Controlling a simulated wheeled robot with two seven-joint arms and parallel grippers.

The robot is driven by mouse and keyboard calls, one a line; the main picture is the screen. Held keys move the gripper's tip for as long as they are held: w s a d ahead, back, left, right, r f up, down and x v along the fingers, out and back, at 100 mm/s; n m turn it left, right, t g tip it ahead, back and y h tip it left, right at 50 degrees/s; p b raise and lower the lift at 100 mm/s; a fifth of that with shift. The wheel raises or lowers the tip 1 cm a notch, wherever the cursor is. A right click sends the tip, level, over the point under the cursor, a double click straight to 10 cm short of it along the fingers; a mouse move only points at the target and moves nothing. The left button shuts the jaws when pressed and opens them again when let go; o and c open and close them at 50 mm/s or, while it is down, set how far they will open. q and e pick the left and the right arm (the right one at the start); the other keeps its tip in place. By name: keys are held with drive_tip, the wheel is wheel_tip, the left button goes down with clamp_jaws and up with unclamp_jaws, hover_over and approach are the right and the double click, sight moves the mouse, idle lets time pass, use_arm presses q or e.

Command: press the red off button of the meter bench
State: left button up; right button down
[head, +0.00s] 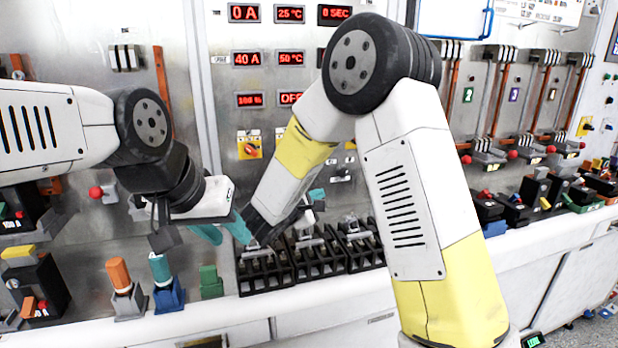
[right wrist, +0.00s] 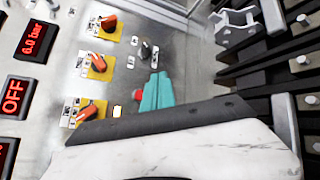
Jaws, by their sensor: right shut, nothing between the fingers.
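In the right wrist view, a small red button (right wrist: 138,95) shows on the grey panel, right beside the teal fingertips of my right gripper (right wrist: 155,92). The fingers are shut with nothing between them and hide part of the button; I cannot tell whether they touch it. In the head view only a bit of teal of the right gripper (head: 316,194) shows behind my right arm, and the button is hidden there. My left gripper (head: 235,238) has its teal fingers apart and empty, in front of the panel at the left.
Orange rotary switches on yellow plates (right wrist: 98,65) and a dark toggle switch (right wrist: 146,50) sit near the button. Red digital displays (head: 245,58) are above. Black slotted racks (head: 265,272) stand on the bench below. Several coloured connectors (head: 122,280) stand at the left.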

drive_tip(key=shift+w, duration=0.1)
drive_tip(key=w+a, duration=0.2)
drive_tip(key=w, duration=0.6)
drive_tip(key=shift+a, duration=0.35)
drive_tip(key=shift+w, duration=0.15)
idle(1.7)
drive_tip(key=shift+w+a, duration=0.1)
drive_tip(key=shift+w, duration=0.2)
drive_tip(key=shift+w+a, duration=0.15)
drive_tip(key=shift+w, duration=0.35)
idle(0.6)
drive_tip(key=shift+s, duration=0.15)
drive_tip(key=shift+s+d, duration=0.25)
drive_tip(key=shift+s, duration=0.5)
drive_tip(key=shift+s, duration=0.1)
